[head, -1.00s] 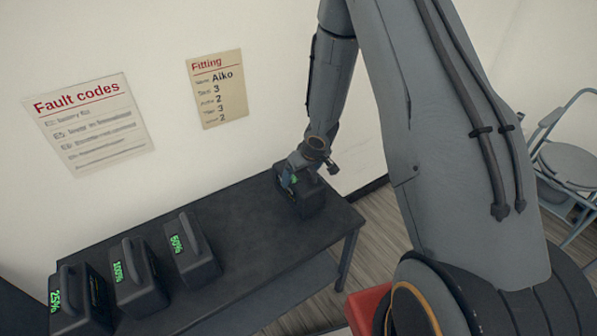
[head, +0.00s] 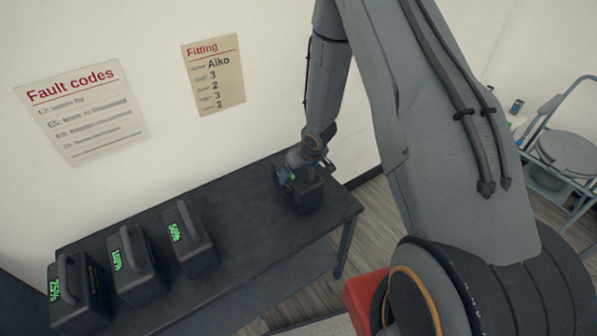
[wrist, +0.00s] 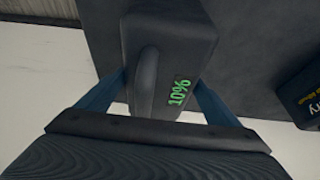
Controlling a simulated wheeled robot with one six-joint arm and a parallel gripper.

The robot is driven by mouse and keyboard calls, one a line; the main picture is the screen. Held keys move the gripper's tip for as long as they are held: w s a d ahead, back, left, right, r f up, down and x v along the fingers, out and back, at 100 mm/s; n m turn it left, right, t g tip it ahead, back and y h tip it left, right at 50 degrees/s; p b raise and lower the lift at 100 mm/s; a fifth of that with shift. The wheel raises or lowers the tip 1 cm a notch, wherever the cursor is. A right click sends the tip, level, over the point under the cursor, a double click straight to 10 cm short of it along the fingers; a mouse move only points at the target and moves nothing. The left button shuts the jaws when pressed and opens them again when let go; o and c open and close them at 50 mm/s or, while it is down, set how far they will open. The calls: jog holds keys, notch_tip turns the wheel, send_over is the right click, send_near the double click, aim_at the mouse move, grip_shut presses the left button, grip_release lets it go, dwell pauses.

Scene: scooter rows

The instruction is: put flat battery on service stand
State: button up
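The flat battery (head: 306,196) is a dark grey block with a top handle, near the right end of a dark bench. In the wrist view this battery (wrist: 170,40) shows a green 10% display. My gripper (head: 290,174) is over it. In the wrist view the blue fingers of my gripper (wrist: 163,90) lie against both sides of the battery and look closed on it. Their tips are partly hidden. I cannot tell whether the battery is clear of the bench. I cannot identify a service stand in these views.
The bench (head: 245,228) also holds batteries reading 50% (head: 190,240), 100% (head: 137,265) and 25% (head: 80,295) at left. Its middle is clear. A wall with two posters, Fault codes (head: 82,112) and Fitting (head: 213,76), stands behind. A folding chair (head: 568,155) is at right.

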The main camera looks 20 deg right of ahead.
jog(key=shift+o, duration=1.3)
jog(key=shift+r, duration=0.1)
jog(key=shift+r, duration=0.2)
jog(key=s+d+r+m+h, duration=0.1)
jog(key=s+r, duration=0.2)
jog(key=r, duration=0.4)
jog(key=s+d+r+p, duration=0.1)
jog(key=s+r, duration=0.3)
jog(key=r, duration=0.3)
jog(key=s+d+r+m+h, duration=0.1)
jog(key=s+r, duration=0.2)
jog(key=r, duration=0.4)
jog(key=s+a+r+g, duration=0.1)
jog(key=s+a+r, duration=0.1)
jog(key=s, duration=0.5)
jog(key=s+a+r+m+g, duration=0.1)
jog(key=s+r, duration=0.4)
jog(key=s, duration=0.2)
jog(key=shift+s+a+r+m+y, duration=0.2)
jog(key=shift+s+a+m+y, duration=0.1)
jog(key=shift+s+a, duration=0.1)
